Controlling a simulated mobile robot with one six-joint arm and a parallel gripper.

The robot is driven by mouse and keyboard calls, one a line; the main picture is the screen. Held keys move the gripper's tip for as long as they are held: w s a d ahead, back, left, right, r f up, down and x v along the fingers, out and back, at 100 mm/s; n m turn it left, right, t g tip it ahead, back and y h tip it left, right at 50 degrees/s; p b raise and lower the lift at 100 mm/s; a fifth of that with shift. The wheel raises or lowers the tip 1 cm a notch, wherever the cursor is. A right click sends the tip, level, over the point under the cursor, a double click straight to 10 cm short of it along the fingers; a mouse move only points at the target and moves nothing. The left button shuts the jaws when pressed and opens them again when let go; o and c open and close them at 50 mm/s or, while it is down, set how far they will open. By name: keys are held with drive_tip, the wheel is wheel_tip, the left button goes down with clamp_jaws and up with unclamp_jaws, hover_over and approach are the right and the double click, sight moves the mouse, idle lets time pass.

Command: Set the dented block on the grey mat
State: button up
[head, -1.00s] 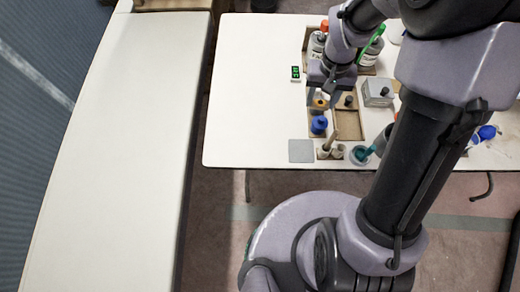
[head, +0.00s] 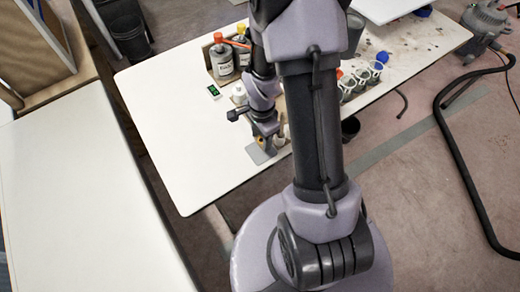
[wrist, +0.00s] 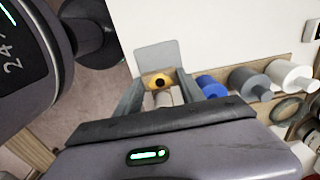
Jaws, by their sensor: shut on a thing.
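My gripper (wrist: 160,91) is shut on a small orange-yellow block (wrist: 158,80) with a dark round spot on it. The head view shows a bit of this block (head: 261,141) at the gripper's tip. The grey mat (wrist: 156,52) is a flat square just beyond the block in the wrist view. In the head view the mat (head: 256,155) lies near the table's front edge, under the gripper and partly hidden by it. I cannot tell whether the block touches the mat.
A blue piece (wrist: 211,86), a grey piece (wrist: 249,84) and a white piece (wrist: 288,75) stand in a wooden rack beside the gripper. Bottles (head: 221,60) stand behind. The white table (head: 180,130) is clear left of the mat.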

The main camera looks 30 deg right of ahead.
sight(261, 151)
drive_tip(key=shift+a+f+b, duration=0.1)
drive_tip(key=shift+f+b, duration=0.85)
drive_tip(key=shift+f, duration=1.5)
drive_tip(key=o, duration=1.3)
wheel_tip(261, 151, up, 12)
drive_tip(key=p, duration=0.5)
drive_tip(key=shift+p, duration=0.3)
drive_tip(key=a+r+n+t, duration=0.2)
drive_tip(key=a+r+n, duration=0.15)
drive_tip(key=r, duration=0.75)
drive_tip(key=s+a+r+n+t+y, duration=0.1)
drive_tip(key=s+a+r+n+t, duration=0.1)
drive_tip(key=s+a+r+n, duration=0.3)
drive_tip(key=s+a+r+n+t+y, duration=0.1)
drive_tip(key=s+a+r+n, duration=0.3)
drive_tip(key=r, duration=0.6)
drive_tip(key=shift+s+a+n+t, duration=0.35)
drive_tip(key=shift+s+a+t, duration=0.05)
drive_tip(key=shift+s+a, duration=0.75)
